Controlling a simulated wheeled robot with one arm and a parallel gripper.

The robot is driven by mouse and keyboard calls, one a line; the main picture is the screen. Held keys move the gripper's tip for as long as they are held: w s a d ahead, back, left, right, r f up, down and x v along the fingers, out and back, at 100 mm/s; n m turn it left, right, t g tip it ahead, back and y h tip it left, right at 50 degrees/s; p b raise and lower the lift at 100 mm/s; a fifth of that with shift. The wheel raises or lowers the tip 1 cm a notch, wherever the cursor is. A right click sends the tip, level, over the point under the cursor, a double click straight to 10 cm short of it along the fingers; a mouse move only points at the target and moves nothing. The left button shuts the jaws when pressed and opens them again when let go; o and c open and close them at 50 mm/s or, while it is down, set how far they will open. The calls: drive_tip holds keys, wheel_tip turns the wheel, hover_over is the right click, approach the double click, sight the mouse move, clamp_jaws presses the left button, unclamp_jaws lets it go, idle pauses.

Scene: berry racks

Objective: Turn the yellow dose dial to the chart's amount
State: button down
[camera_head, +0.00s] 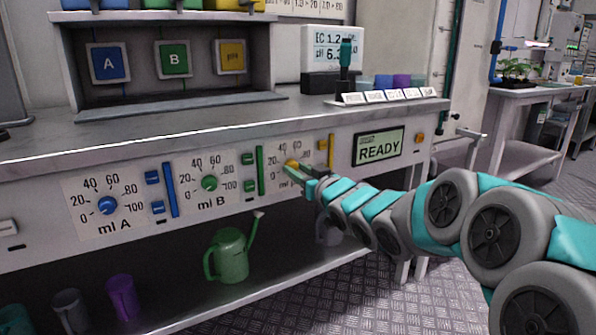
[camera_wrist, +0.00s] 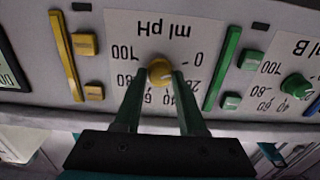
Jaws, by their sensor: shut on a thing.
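The yellow dose dial (camera_head: 292,164) sits on the "ml pH" panel at the right of the bench front. In the wrist view the yellow dial (camera_wrist: 160,71) shows upside down, with scale numbers up to 100 around it. My gripper (camera_wrist: 159,76) has one green finger on each side of the dial and is shut on it. In the head view my gripper (camera_head: 292,171) covers the lower part of this panel. The dial's pointer direction cannot be made out. A white chart (camera_head: 300,6) at the top is cut off, with small figures only partly legible.
The blue dial (camera_head: 107,205) and green dial (camera_head: 209,183) are to the left, with coloured bars and buttons between panels. A screen (camera_head: 379,146) reads READY. A meter (camera_head: 336,46) shows EC and pH, partly hidden. A green watering can (camera_head: 230,255) stands below.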

drive_tip(key=shift+r+p, duration=0.1)
drive_tip(key=shift+p, duration=0.2)
drive_tip(key=m+p, duration=0.1)
drive_tip(key=p, duration=0.1)
drive_tip(key=shift+r+m+p, duration=0.15)
drive_tip(key=shift+m+p, duration=0.15)
drive_tip(key=shift+m, duration=0.1)
drive_tip(key=m+p, duration=0.2)
drive_tip(key=p, duration=0.1)
drive_tip(key=shift+f+m+p, duration=0.15)
drive_tip(key=shift+m+p, duration=0.5)
drive_tip(key=shift+m, duration=0.55)
drive_tip(key=shift+f+m+p, duration=0.1)
drive_tip(key=shift+m+p, duration=0.55)
drive_tip(key=shift+m, duration=0.55)
drive_tip(key=c, duration=0.5)
unclamp_jaws()
drive_tip(key=b+v, duration=0.1)
drive_tip(key=v, duration=0.6)
drive_tip(key=shift+s+d, duration=0.25)
drive_tip(key=shift+s, duration=0.05)
